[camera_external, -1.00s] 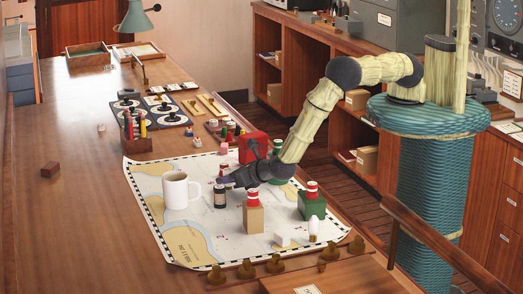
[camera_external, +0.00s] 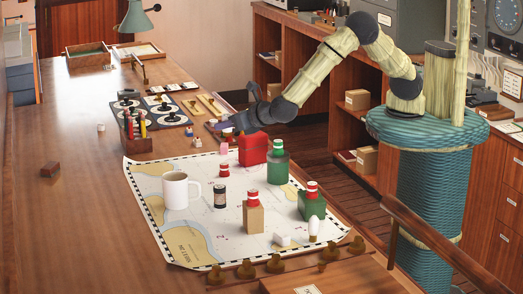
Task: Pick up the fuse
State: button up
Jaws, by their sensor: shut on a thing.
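My gripper (camera_external: 214,127) is at the far end of the chart, by the small tray at the table's right edge. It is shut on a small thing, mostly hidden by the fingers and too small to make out. I cannot tell for sure which thing is the fuse. On the chart (camera_external: 180,222), a dark cylinder with a light band (camera_external: 220,196) stands right of the white mug (camera_external: 175,190). A small red-and-white piece (camera_external: 224,170) stands behind it. A small white piece with a brownish base (camera_external: 314,229) stands at the chart's front right.
Around the chart stand a red can (camera_external: 252,149), a green bottle (camera_external: 277,168), a tan block bottle (camera_external: 253,218) and a green block bottle (camera_external: 311,206). A pencil holder (camera_external: 137,136) is left of my gripper. The table's left side is mostly clear.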

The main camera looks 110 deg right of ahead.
jog(key=shift+r, duration=0.35)
dwell(0.3)
